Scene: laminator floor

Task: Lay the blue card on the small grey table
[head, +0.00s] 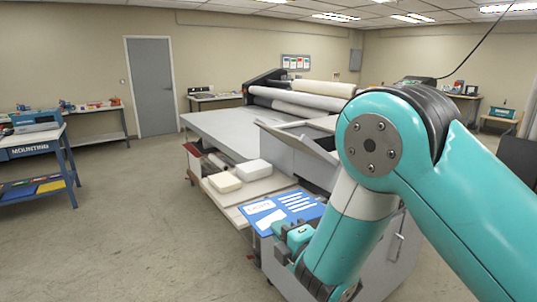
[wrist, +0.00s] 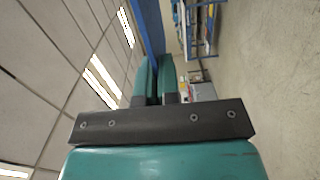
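The blue card (head: 280,208), with a white label and white stripes, shows in front of my gripper (head: 294,232) in the head view. In the wrist view my gripper (wrist: 156,82) has its fingers close together on the card, whose thin blue edge (wrist: 147,25) runs out beyond the fingertips. The card looks roughly level, held out ahead. No table is plainly marked as the small grey one; a small grey-topped table (head: 214,99) stands by the back wall, beside the door.
A large laminator (head: 225,130) with white rolls stands ahead. White blocks (head: 253,170) lie on its lower shelf, close beyond the card. A blue bench (head: 35,142) marked MOUNTING stands at the left. Floor (head: 130,220) between them is clear. More tables line the walls.

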